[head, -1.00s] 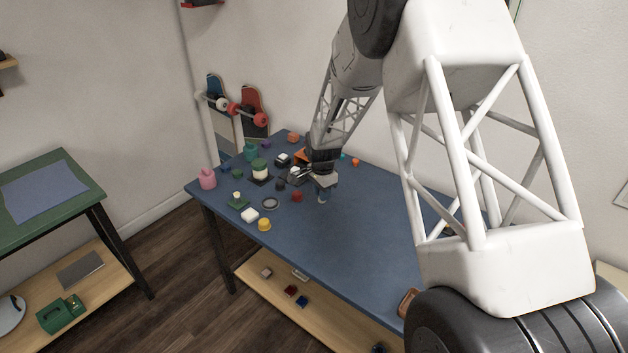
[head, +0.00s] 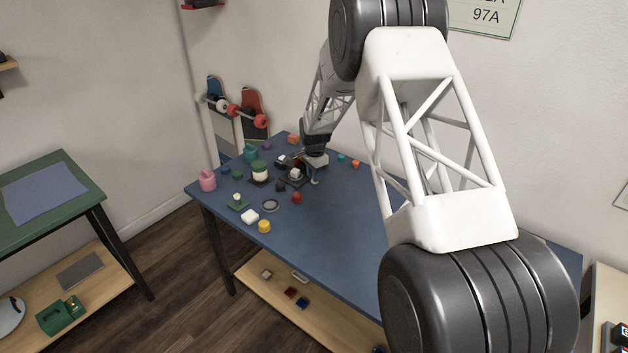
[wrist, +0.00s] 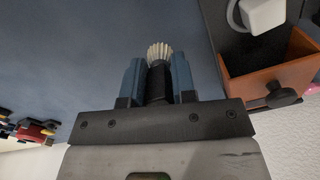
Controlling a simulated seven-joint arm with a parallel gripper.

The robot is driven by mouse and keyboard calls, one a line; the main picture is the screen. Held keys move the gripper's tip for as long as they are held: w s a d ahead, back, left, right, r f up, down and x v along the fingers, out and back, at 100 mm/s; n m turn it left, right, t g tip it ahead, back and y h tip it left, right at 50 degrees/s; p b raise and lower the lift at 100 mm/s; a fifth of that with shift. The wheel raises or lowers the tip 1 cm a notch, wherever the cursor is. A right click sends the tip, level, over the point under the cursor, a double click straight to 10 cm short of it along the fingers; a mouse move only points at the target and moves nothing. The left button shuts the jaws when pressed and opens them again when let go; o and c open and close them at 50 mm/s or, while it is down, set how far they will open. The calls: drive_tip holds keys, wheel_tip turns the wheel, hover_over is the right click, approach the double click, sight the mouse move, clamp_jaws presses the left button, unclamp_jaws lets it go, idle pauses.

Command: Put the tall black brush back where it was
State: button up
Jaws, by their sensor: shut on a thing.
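The black brush (wrist: 159,80) with pale bristles is between the two blue-padded fingers of my gripper (wrist: 159,78) in the wrist view. The gripper is shut on its black body, and the bristles point away from the wrist. In the head view my gripper (head: 315,178) is over the far part of the blue table (head: 340,230), just right of a black square piece with a white thing (head: 295,173) on it. The brush is too small to make out there. I cannot tell its height above the table.
In the wrist view an orange drawer (wrist: 270,70) with a dark knob and a white mug (wrist: 262,14) lie to the right. Left of my gripper stand a cream-and-green cylinder (head: 260,171), a pink jar (head: 207,180) and several small pieces. The table's near middle is clear.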

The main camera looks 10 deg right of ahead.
drive_tip(key=shift+w, duration=0.3)
drive_tip(key=shift+w+f, duration=0.1)
drive_tip(key=shift+w, duration=0.35)
drive_tip(key=shift+f, duration=1.7)
drive_tip(key=shift+f, duration=0.1)
drive_tip(key=o, duration=0.9)
drive_tip(key=shift+o, duration=0.2)
wheel_tip(320, 180, up, 12)
